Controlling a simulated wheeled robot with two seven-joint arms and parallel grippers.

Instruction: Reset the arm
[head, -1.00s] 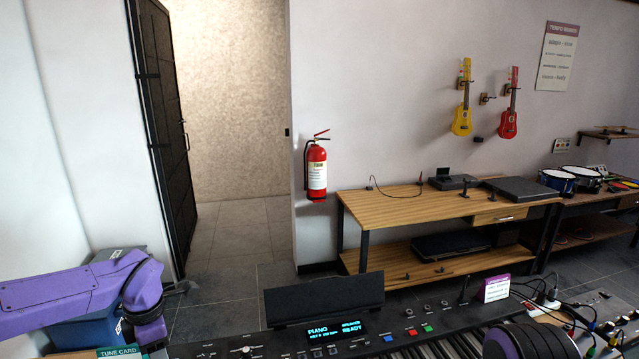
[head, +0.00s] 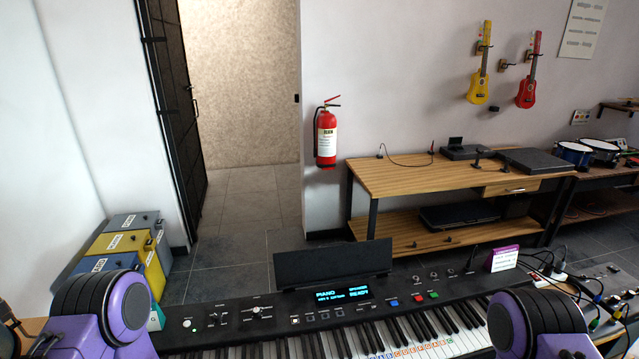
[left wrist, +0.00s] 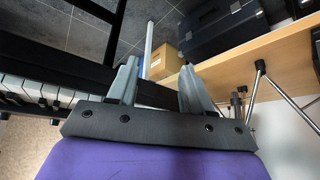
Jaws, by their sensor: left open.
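My left arm (head: 98,318) shows at the lower left of the head view as purple and black links; its gripper is out of that view. In the left wrist view my left gripper (left wrist: 158,82) has its two grey fingers apart with nothing between them. The keyboard's keys (left wrist: 30,90) show at the left of that view. My right arm (head: 535,325) shows at the lower right of the head view, in front of the keyboard; its gripper is not in view.
An electronic keyboard (head: 240,318) with a lit screen stands just ahead. Several labelled boxes (head: 125,241) stand at the left by the wall. A wooden bench (head: 400,172), a fire extinguisher (head: 326,135) and an open dark door (head: 170,100) are farther back. The tiled floor (head: 235,255) between is clear.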

